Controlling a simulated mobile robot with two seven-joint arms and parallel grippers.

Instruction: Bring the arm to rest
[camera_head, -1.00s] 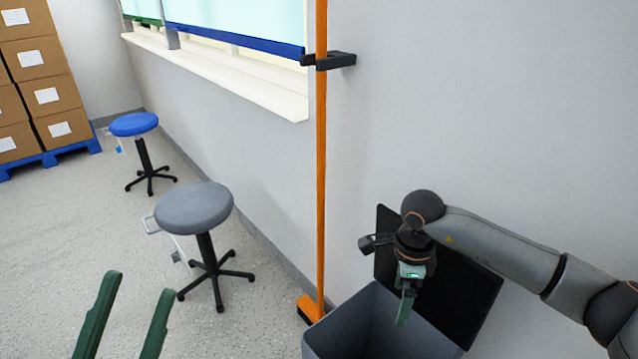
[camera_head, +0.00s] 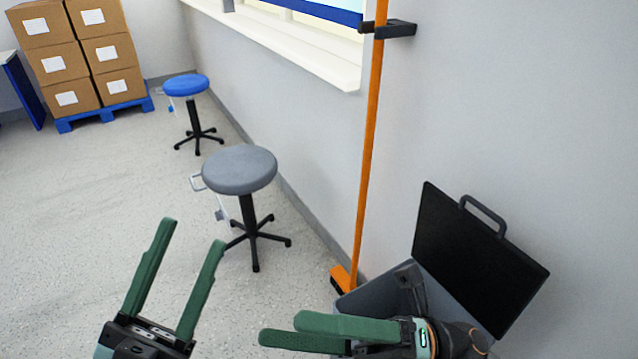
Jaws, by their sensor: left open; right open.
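My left gripper (camera_head: 192,232) is at the bottom left of the head view. Its two green fingers point up and stand apart with nothing between them. My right gripper (camera_head: 280,330) is at the bottom, right of centre, with its green fingers pointing left. It is open, and I see nothing held in it. Its arm is partly in view in front of the grey bin, and the rest is out of the picture. No rotary switch is in view.
A grey bin (camera_head: 372,300) with a raised black lid (camera_head: 475,260) stands by the wall at right. An orange broom (camera_head: 368,160) hangs upright beside it. A grey stool (camera_head: 240,170), a blue stool (camera_head: 187,85) and stacked boxes (camera_head: 62,62) stand further back. The floor at left is clear.

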